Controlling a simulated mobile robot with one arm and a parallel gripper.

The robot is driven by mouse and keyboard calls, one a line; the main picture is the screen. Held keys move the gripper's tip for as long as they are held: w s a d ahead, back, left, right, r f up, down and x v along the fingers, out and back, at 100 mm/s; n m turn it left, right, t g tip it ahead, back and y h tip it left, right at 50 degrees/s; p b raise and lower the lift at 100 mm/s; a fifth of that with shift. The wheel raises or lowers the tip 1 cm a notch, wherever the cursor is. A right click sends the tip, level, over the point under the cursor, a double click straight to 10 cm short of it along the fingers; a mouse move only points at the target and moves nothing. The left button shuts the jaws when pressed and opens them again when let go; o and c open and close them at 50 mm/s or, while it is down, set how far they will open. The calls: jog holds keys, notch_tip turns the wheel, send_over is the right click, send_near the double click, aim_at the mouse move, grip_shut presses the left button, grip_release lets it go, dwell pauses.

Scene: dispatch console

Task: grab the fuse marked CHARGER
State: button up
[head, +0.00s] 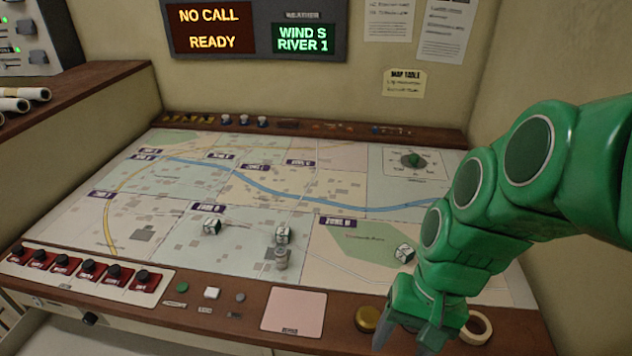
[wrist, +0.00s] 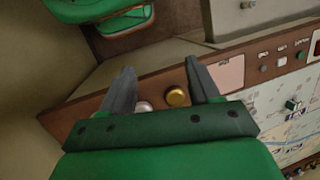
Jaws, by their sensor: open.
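I cannot make out any fuse marked CHARGER in either view. My gripper (head: 408,343) is at the front right edge of the map table (head: 340,306), pointing down. In the wrist view my gripper (wrist: 160,68) has its two grey fingers apart with nothing held between them. A brass dome (head: 367,318) sits on the wooden front rim just left of my gripper. It also shows in the wrist view (wrist: 177,97). A pale ring (head: 476,328) is on the rim just right of my gripper.
Several red switches (head: 88,270) line the front left rim, beside small buttons (head: 211,293) and a pink pad (head: 293,310). A grey switch box (head: 38,38) stands at left.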

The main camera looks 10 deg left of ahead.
jog(key=w+a+f+m+y, duration=0.2)
jog(key=w+a+m+y, duration=0.15)
jog(key=w+a, duration=0.6)
jog(key=m+t+y, duration=0.2)
jog(key=m+y, duration=0.4)
jog(key=m, duration=0.8)
send_over(276, 266)
jog(key=d, duration=0.7)
jog(key=shift+n, duration=0.25)
notch_tip(276, 266, down, 12)
jog(key=shift+a+f, duration=0.15)
jog(key=shift+x, duration=3.9)
jog(key=c, duration=1.1)
jog(key=shift+o, duration=0.2)
